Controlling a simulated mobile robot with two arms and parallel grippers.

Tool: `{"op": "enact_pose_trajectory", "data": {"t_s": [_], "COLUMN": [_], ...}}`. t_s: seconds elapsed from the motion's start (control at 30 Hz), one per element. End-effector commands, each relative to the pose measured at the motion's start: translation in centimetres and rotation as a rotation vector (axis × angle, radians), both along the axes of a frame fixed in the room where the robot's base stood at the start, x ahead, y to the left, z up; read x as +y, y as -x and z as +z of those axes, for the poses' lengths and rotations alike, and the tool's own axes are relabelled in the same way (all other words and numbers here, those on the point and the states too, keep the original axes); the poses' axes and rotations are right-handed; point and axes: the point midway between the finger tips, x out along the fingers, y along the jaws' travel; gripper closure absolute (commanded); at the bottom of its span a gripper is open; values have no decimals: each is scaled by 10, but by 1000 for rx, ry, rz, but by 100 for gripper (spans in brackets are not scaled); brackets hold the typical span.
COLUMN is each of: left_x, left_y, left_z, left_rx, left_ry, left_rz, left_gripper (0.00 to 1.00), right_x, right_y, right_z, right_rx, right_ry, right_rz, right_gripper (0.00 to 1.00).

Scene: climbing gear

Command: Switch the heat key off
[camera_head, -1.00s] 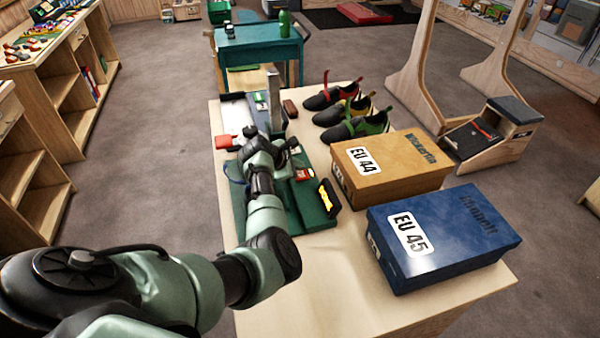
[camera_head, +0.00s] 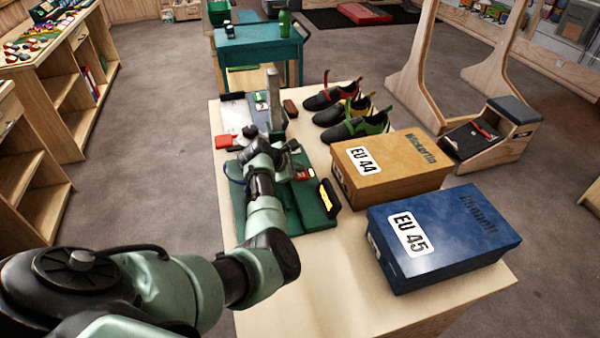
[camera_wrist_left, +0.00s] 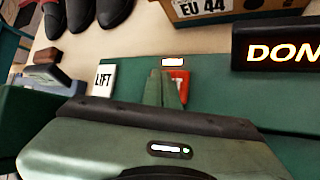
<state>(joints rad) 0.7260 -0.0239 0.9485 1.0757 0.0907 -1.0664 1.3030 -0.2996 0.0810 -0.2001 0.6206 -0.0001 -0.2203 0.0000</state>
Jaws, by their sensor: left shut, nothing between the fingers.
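The heat key appears to be the small red key (camera_wrist_left: 180,84) on the green press in the left wrist view. Its lettering is mostly covered by my fingers. A small lit white lamp (camera_wrist_left: 173,62) sits just behind it. In the head view the red key (camera_head: 303,174) shows beside my arm. My left gripper (camera_wrist_left: 160,76) is shut and empty, its fingertips at the left edge of the red key. I cannot tell whether they touch it. The green press base (camera_head: 312,212) carries a dark display (camera_head: 328,197) with glowing letters, "DON" in the wrist view (camera_wrist_left: 280,50).
A white LIFT key (camera_wrist_left: 105,80) lies left of the red key. A grey upright post (camera_head: 273,95) stands behind my gripper. An orange EU 44 box (camera_head: 400,165) and a blue EU 45 box (camera_head: 450,230) stand to the right. Several shoes (camera_head: 350,125) sit behind them.

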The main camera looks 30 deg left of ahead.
Motion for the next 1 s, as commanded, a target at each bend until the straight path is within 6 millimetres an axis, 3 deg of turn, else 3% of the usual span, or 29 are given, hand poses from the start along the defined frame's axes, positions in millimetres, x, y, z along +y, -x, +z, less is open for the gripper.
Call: {"op": "enact_pose_trajectory", "data": {"t_s": [0.7,1.0], "left_x": [1,1], "left_y": [0,0], "left_z": [-3,8], "left_rx": [-1,0], "left_ry": [-1,-1], "left_rz": [2,1], "left_gripper": [100,100], "right_x": [1,1], "right_y": [1,1], "right_z": [0,14], "right_rx": [1,0], "right_ry": [-1,-2], "right_rz": [0,-1], "right_gripper": [100,100]}}
